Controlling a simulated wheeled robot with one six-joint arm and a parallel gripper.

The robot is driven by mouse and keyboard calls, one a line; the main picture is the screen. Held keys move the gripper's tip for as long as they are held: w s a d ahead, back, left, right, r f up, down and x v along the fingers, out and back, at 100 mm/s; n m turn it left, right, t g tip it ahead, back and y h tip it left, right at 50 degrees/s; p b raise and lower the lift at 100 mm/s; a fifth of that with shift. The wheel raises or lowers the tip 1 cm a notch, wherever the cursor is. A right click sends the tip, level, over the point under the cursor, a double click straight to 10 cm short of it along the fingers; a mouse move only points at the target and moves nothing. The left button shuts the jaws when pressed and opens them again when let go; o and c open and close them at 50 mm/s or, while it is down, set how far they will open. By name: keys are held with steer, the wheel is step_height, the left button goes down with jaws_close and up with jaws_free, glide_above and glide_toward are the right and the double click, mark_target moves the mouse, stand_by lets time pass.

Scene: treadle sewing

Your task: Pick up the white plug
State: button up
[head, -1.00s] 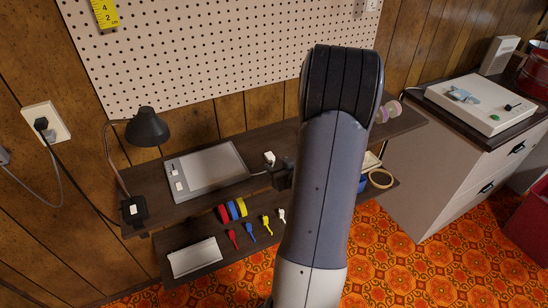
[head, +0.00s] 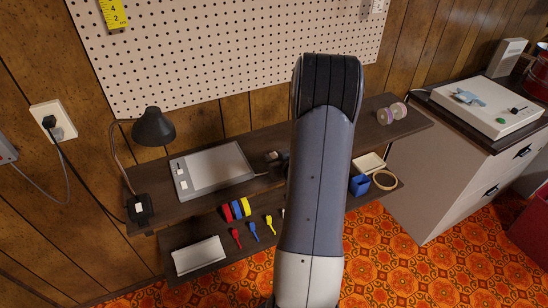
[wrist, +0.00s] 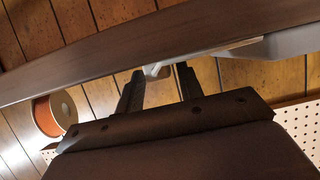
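The white plug (wrist: 155,71) shows in the wrist view at the tips of my gripper (wrist: 160,80), in the gap between the two dark fingers. The fingers are apart; whether they touch the plug I cannot tell. In the head view my gripper (head: 276,158) is at the back of the upper shelf, right of the grey tablet (head: 214,169), mostly hidden behind my arm. The plug is hardly visible there, among the dark finger parts. A pale cable runs from the tablet toward that spot.
The upper shelf (head: 170,208) also holds a black lamp (head: 154,127) at left and spools (head: 391,113) at right. The pegboard (head: 215,55) rises behind.

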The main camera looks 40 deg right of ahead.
steer(key=c, duration=0.7)
steer(key=shift+r, duration=0.15)
